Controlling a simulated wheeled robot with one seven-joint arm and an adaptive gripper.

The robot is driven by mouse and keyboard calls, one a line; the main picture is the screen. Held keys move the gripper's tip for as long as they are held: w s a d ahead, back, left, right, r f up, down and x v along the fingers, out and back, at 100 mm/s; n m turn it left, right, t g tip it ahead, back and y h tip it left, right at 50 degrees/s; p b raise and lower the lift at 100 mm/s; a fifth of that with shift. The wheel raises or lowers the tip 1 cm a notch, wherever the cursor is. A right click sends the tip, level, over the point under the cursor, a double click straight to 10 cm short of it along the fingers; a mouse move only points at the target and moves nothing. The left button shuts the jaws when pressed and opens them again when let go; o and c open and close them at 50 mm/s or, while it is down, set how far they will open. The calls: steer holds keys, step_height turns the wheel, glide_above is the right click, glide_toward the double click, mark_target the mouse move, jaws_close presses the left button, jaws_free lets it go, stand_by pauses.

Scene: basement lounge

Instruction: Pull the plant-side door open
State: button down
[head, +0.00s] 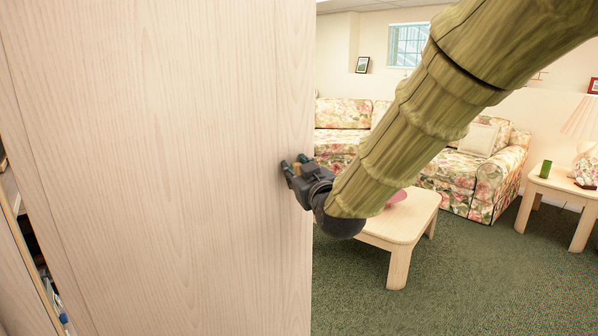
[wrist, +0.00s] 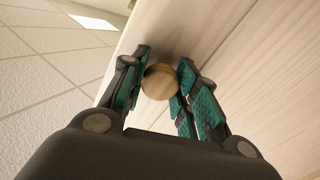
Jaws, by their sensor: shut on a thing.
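The door (head: 180,160) is a pale wood-grain panel filling the left half of the head view. It stands swung out from a cabinet, with a gap on its left side showing shelves. In the wrist view the door (wrist: 245,60) runs along the right, and its round wooden knob (wrist: 159,82) sits between my fingers. My gripper (head: 292,168) is at the door's right edge. It also shows in the wrist view (wrist: 160,90), with teal-padded fingers shut on the knob. My arm hides part of the room. No plant is visible.
Behind the door's left edge are cabinet shelves (head: 12,190) with items. To the right, a low wooden table (head: 405,222) stands close behind my arm. A floral sofa (head: 470,180) and a side table (head: 560,190) with a lamp are farther back. Green carpet (head: 450,285) is clear at the lower right.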

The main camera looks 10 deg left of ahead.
steer(key=c, duration=1.1)
jaws_free()
steer(key=shift+s, duration=0.1)
steer(key=v, duration=1.2)
steer(key=shift+f, duration=0.1)
